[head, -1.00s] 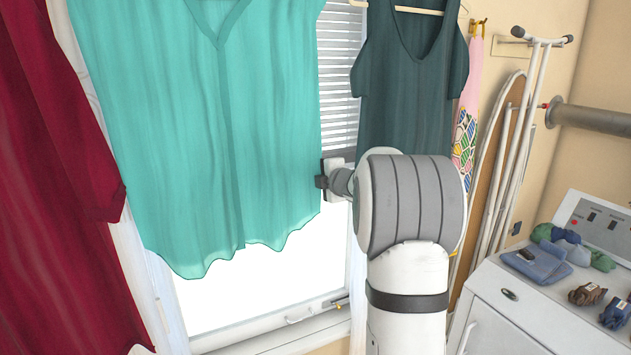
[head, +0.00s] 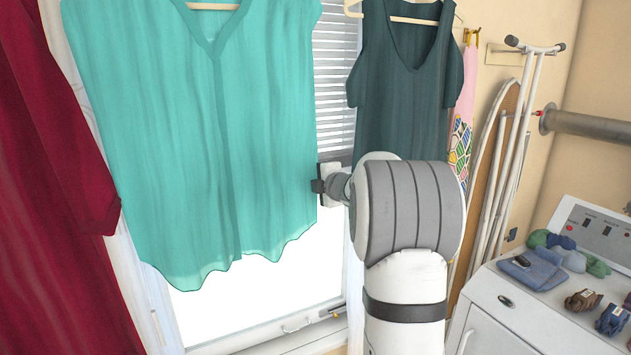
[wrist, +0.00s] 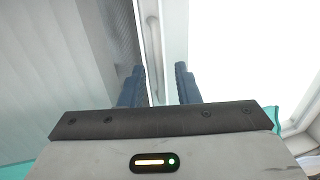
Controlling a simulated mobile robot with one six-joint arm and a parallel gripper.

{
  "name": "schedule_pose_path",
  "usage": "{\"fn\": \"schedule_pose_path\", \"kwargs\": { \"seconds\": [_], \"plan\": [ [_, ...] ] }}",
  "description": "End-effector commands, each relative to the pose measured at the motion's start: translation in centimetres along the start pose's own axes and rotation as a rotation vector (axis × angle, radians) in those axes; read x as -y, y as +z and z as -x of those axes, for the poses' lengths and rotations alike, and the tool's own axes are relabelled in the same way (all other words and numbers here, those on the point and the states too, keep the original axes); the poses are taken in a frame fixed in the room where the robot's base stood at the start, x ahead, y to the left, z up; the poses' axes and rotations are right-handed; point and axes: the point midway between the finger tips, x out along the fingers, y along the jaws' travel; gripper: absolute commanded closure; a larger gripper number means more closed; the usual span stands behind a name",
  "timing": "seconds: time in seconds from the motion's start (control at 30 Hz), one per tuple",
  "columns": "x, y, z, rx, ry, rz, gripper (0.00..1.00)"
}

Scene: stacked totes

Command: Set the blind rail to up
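The blind (head: 335,85) hangs in the window between the teal blouse (head: 200,150) and the dark green top (head: 403,85), its slats ending in a grey band. In the wrist view, the white blind rail (wrist: 174,35) runs between the grey blind and the bright pane, with a slim raised bar (wrist: 153,40) along it. My gripper (wrist: 160,70) is open, its two blue fingers on either side of this bar with a gap showing. Whether the fingertips touch the rail is unclear. In the head view my wrist is at the blouse's right edge, fingers hidden.
A dark red garment (head: 60,200) hangs at left. An ironing board (head: 490,170) leans on the right wall near a pipe (head: 590,122). A white appliance (head: 500,318) with small items stands at lower right. The window sill (head: 310,345) is below.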

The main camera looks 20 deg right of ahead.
Motion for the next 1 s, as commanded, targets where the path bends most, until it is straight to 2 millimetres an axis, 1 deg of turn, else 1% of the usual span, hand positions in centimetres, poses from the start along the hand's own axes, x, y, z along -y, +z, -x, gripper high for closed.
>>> {"fn": "schedule_pose_path", "kwargs": {
  "seconds": [0.07,0.17,0.27,0.5,0.6,0.77,1.0],
  "plan": [
    [0.0,0.0,0.0,0.000,0.000,0.000,0.71],
    [0.1,0.0,0.6,0.001,0.001,0.000,0.71],
    [0.1,0.1,2.0,0.002,0.002,0.000,0.71],
    [0.1,0.0,6.0,0.002,0.002,0.001,0.71],
    [0.1,0.1,7.1,0.002,0.001,0.000,0.71],
    [0.1,0.0,7.8,0.000,0.000,0.000,0.71],
    [0.0,-0.1,7.8,-0.001,0.000,0.000,0.71]
  ]
}}
